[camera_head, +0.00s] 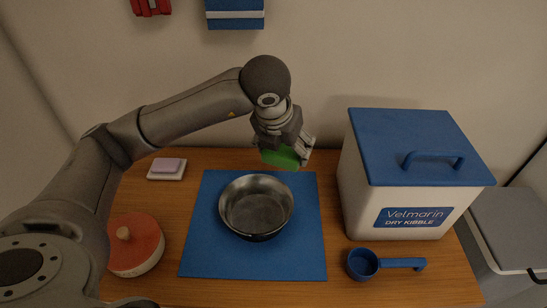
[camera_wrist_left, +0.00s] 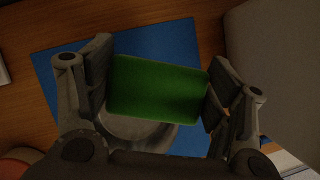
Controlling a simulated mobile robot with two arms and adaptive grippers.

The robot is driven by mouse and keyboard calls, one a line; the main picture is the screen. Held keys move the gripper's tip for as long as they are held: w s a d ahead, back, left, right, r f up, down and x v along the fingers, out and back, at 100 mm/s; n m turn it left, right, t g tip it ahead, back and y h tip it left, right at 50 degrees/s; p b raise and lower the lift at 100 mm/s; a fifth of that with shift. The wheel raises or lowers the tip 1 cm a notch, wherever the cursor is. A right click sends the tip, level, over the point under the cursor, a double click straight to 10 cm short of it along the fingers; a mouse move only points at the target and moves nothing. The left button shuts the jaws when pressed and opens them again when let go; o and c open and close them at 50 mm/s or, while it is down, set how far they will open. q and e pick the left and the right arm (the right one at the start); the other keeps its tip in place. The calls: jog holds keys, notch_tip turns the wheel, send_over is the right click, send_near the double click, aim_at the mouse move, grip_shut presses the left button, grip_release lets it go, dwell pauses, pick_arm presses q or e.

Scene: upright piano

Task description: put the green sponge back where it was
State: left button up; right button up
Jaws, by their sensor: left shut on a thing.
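The green sponge (camera_head: 281,157) is held in my left gripper (camera_head: 284,148), in the air above the back edge of the blue mat (camera_head: 305,250). In the left wrist view the green sponge (camera_wrist_left: 157,90) sits between the two fingers of my left gripper (camera_wrist_left: 157,88), which are shut on its sides. The metal bowl (camera_head: 256,207) stands on the mat, and the sponge hides part of the bowl (camera_wrist_left: 135,130) in the wrist view. My right gripper is not in view.
A white kibble bin with a blue lid (camera_head: 415,145) stands at the right. A blue scoop (camera_head: 364,264) lies in front of it. A small dish with a pale lilac block (camera_head: 167,167) is at the back left. A red-lidded pot (camera_head: 137,250) is at the front left.

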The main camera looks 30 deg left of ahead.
pick_arm(q)
jog(key=w+a+f, duration=0.2)
jog(key=w, duration=0.1)
jog(key=w+a+f, duration=0.3)
jog(key=w+a+f+b, duration=0.1)
jog(key=w+a+f, duration=0.1)
jog(key=f, duration=0.1)
jog(key=shift+w+a, duration=0.2)
jog(key=shift+w, duration=0.2)
jog(key=shift+w+a+f, duration=0.35)
jog(key=shift+w+f, duration=0.1)
jog(key=shift+f, duration=0.2)
notch_tip(320, 180, down, 3)
jog(key=shift+a+r, duration=0.1)
jog(key=shift+r, duration=0.1)
jog(key=shift+w+f, duration=0.1)
jog(key=shift+f, duration=0.25)
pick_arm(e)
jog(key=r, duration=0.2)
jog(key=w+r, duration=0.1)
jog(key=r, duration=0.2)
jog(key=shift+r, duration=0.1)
pick_arm(q)
jog(key=shift+f+b, duration=0.1)
jog(key=shift+b, duration=0.2)
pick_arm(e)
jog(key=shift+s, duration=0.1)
